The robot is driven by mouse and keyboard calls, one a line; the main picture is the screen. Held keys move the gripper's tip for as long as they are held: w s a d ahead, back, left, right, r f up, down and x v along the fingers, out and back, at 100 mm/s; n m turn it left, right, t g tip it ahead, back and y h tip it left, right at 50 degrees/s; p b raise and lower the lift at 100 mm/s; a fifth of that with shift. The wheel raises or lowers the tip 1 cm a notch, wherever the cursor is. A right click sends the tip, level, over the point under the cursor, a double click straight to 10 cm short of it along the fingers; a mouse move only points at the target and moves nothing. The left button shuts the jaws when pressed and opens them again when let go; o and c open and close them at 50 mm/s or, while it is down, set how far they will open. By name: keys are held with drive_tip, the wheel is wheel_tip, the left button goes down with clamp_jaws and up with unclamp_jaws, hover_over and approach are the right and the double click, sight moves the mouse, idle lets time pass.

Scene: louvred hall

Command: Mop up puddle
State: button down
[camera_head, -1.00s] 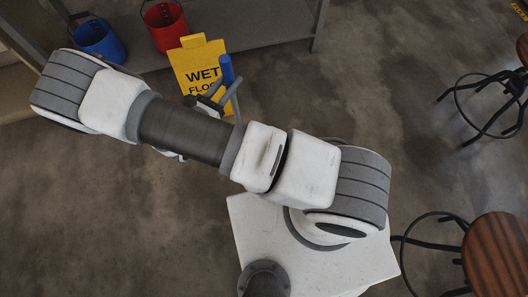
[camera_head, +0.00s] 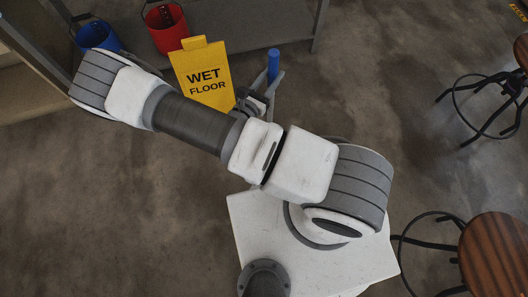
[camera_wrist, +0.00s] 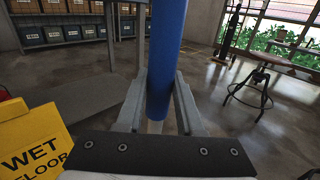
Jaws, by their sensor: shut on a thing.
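My gripper (camera_head: 262,98) is shut on a blue handle (camera_head: 273,66), likely the mop's, beyond my forearm in the head view. In the wrist view the blue handle (camera_wrist: 168,50) runs upright between the two grey fingers (camera_wrist: 160,92), and its top is cut off by the frame. The mop's head is not visible. I cannot pick out the puddle clearly; the floor has darker patches, one to the right of the handle (camera_head: 395,80) in the head view.
A yellow wet floor sign (camera_head: 203,72) stands just left of my gripper. Red (camera_head: 167,27) and blue (camera_head: 99,40) buckets are by a grey shelf unit (camera_head: 255,22). Stools (camera_head: 495,250) stand at the right. Floor between sign and stools is open.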

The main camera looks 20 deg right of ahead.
drive_tip(key=d+p, duration=0.1)
drive_tip(key=d, duration=0.8)
drive_tip(key=shift+d+f, duration=0.2)
drive_tip(key=shift+f, duration=0.15)
drive_tip(key=shift+s+a, duration=0.1)
drive_tip(key=w+a+b, duration=0.2)
drive_tip(key=w+a, duration=0.1)
drive_tip(key=a, duration=1.8)
drive_tip(key=shift+a+r, duration=0.4)
drive_tip(key=shift+w+d, duration=0.1)
drive_tip(key=d+p, duration=0.4)
drive_tip(key=d, duration=1.8)
drive_tip(key=shift+f, duration=0.3)
drive_tip(key=shift+a, duration=0.1)
